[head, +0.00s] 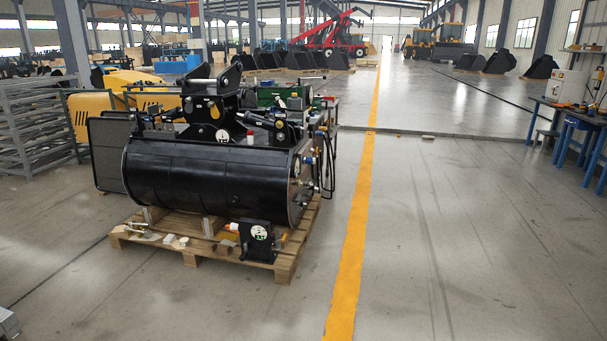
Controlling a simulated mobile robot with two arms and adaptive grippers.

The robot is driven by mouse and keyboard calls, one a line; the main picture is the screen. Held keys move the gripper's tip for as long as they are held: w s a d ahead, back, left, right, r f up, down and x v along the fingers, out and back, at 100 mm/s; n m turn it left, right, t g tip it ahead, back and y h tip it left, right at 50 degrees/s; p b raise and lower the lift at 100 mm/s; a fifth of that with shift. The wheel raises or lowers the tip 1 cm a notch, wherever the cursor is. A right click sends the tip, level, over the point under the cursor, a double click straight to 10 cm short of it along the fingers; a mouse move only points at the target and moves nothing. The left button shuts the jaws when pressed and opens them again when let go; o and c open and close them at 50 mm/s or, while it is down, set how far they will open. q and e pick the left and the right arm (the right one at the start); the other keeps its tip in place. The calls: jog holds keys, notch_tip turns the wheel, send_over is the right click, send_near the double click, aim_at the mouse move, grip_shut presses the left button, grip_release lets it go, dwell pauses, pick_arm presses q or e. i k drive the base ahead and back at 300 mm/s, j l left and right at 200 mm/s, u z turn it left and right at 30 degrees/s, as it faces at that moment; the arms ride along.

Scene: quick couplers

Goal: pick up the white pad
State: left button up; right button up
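Several small pale pieces lie on the wooden pallet (196,257) in front of a black cylindrical tank. One whitish block (170,239) sits near the pallet's front left part, with a small rounded pale piece (183,242) beside it. Either may be the white pad; they are too small to tell. A white round face (259,232) shows on a black block (257,250) at the pallet's front right.
The black tank (200,180) fills most of the pallet, with black coupler parts (208,105) above it. Grey metal racks (38,125) stand at the left. A blue-legged workbench (575,125) stands at the far right. The floor right of the yellow line (355,235) is clear.

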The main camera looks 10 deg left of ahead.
aim_at(169, 238)
jog(key=i+u, duration=0.25)
jog(key=i, duration=0.35)
jog(key=i+u, duration=0.25)
jog(key=i, duration=0.3)
jog(key=i+l+u, duration=0.3)
jog(key=i, duration=0.3)
jog(key=i+j+u, duration=0.25)
jog(key=i, duration=0.25)
jog(key=i+j+u, duration=0.3)
jog(key=i, duration=0.25)
jog(key=i+j, duration=0.2)
jog(key=i+j+z, duration=0.15)
jog(key=i, duration=0.35)
jog(key=i+j+z, duration=0.2)
jog(key=i, duration=0.3)
jog(key=i+j+z, duration=0.15)
jog(key=i+j, duration=0.2)
jog(key=i, duration=0.1)
